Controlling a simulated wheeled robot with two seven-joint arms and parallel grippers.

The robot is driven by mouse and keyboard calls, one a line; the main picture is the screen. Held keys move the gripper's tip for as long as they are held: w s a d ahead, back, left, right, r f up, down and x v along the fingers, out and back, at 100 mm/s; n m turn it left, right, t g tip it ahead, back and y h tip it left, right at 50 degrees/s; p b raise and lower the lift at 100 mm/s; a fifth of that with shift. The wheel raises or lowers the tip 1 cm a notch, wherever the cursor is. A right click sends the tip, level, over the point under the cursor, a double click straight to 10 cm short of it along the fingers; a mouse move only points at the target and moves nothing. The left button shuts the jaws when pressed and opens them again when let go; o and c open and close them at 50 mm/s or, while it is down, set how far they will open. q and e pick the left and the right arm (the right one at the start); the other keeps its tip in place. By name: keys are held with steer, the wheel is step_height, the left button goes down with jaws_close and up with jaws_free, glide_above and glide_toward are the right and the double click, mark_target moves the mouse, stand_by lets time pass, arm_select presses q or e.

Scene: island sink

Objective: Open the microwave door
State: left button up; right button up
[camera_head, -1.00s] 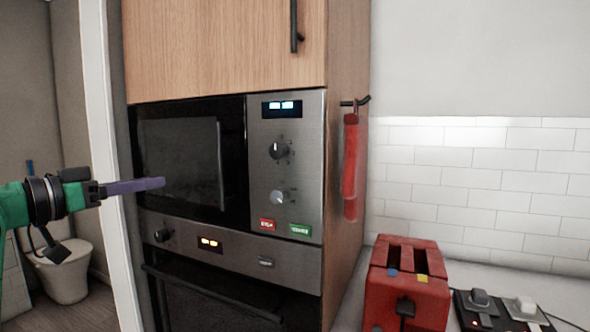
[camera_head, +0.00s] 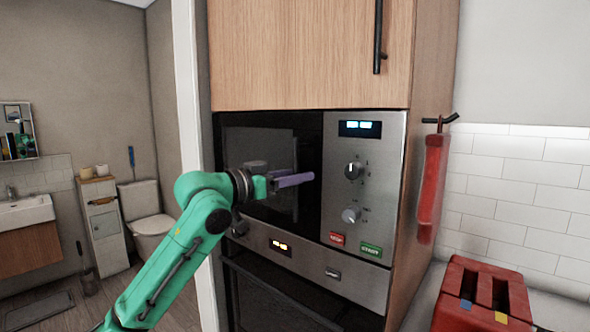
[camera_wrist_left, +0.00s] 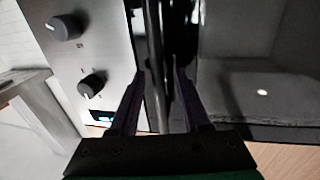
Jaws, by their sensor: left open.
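The microwave (camera_head: 363,185) is built into a wooden cabinet, with a steel control panel right of its dark glass door (camera_head: 262,142). The door looks shut. My left gripper (camera_head: 312,177) is in front of the door's right part, beside the control panel. In the left wrist view my left gripper (camera_wrist_left: 161,74) is open, its two purple fingers on either side of a dark upright bar, the door handle (camera_wrist_left: 155,40). I cannot tell whether the fingers touch it. In the head view the handle is hard to make out. My right gripper is not in view.
An oven (camera_head: 290,290) sits below the microwave and a wooden cupboard door (camera_head: 300,55) above. A red cloth-like item (camera_head: 432,185) hangs on the cabinet's side. A red toaster (camera_head: 480,300) stands on the right counter. A toilet (camera_head: 150,225) shows behind at left.

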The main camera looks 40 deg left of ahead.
arm_select(q)
steer(key=shift+d, duration=0.1)
jaws_close()
stand_by(1.2)
